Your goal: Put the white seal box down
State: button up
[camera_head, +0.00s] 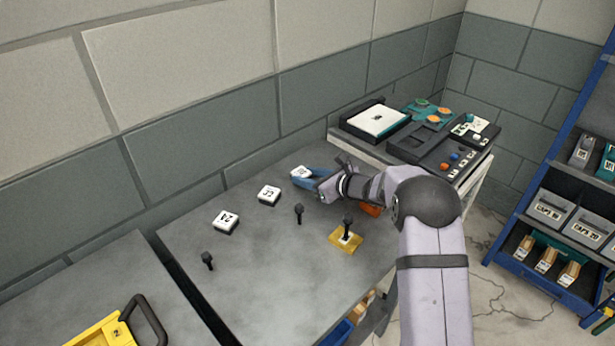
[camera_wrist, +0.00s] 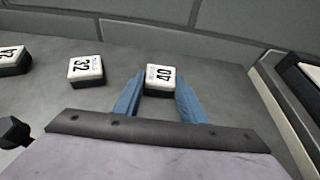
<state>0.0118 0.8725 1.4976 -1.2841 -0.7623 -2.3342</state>
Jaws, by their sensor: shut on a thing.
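The white seal box (camera_head: 299,172) has a white top and a dark base, and it is near the wall at the back of the grey table. In the wrist view the box (camera_wrist: 160,76) reads 40 and sits between the two blue fingers of my gripper (camera_wrist: 160,88). My gripper (camera_head: 312,179) is shut on it from the front side. The box looks level and at or just above the table top; I cannot tell whether its base touches. Its front lower part is partly hidden by the gripper.
Two similar boxes, 32 (camera_head: 269,195) and 24 (camera_head: 226,221), stand in a row to the left. Black knobbed pins (camera_head: 299,213) stand in front, one on a yellow plate (camera_head: 339,240). A bench with black trays (camera_head: 437,145) is at right.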

jog(key=shift+f, duration=0.15)
jog(key=o, duration=1)
jog(key=shift+r, duration=0.2)
jog(key=shift+d+r, duration=0.1)
jog(key=b+v, duration=0.2)
jog(key=v, duration=1)
